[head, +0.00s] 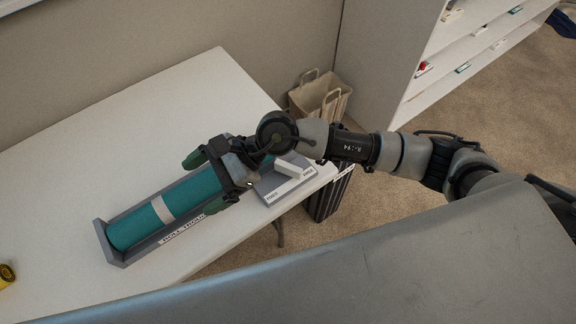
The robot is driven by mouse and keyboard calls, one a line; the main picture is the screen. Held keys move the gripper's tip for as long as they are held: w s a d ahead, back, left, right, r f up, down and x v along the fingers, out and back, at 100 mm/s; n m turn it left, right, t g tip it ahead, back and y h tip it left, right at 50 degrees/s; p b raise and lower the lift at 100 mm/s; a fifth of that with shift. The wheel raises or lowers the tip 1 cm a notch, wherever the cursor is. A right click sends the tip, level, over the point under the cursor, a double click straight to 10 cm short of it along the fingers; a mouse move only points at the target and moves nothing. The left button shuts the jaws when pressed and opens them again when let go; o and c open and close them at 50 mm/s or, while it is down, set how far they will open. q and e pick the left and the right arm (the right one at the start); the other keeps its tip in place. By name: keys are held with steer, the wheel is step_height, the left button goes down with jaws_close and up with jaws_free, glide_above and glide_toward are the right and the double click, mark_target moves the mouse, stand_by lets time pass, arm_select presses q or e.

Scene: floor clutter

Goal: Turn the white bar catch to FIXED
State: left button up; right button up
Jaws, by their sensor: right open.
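The white bar catch (289,168) sits on a grey plate (270,184) at the right end of the roll trough (119,254). Small labels stand on the plate by the catch, one at its left corner and one at its right; they are too small to read surely. A teal roll (129,231) with a pale band lies in the trough. My right gripper (205,183) is open over the roll, its green-tipped fingers on either side of it, left of the catch and apart from it. The gripper and wrist hide part of the roll. My left gripper is not in view.
The white table (70,175) is mostly bare behind the trough. A yellow and black object (6,274) lies at the left edge. A beige bag (322,98) and a dark bin (327,200) stand beyond the table's right end. White shelves (440,62) are at the upper right.

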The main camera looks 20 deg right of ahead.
steer(key=w+d+f+n+h, duration=0.4)
steer(key=w+d+f+h, duration=0.1)
steer(key=d+f+h, duration=0.3)
steer(key=n+t+h, duration=0.2)
steer(key=h, duration=0.3)
glide_above(288, 166)
steer(key=shift+a, duration=0.15)
steer(key=shift+d+f, duration=0.1)
steer(key=shift+d, duration=0.2)
step_height(288, 166, down, 10)
steer(key=shift+f+p, duration=0.2)
steer(key=shift+p, duration=0.8)
steer(key=shift+a, duration=0.1)
steer(key=c, duration=0.6)
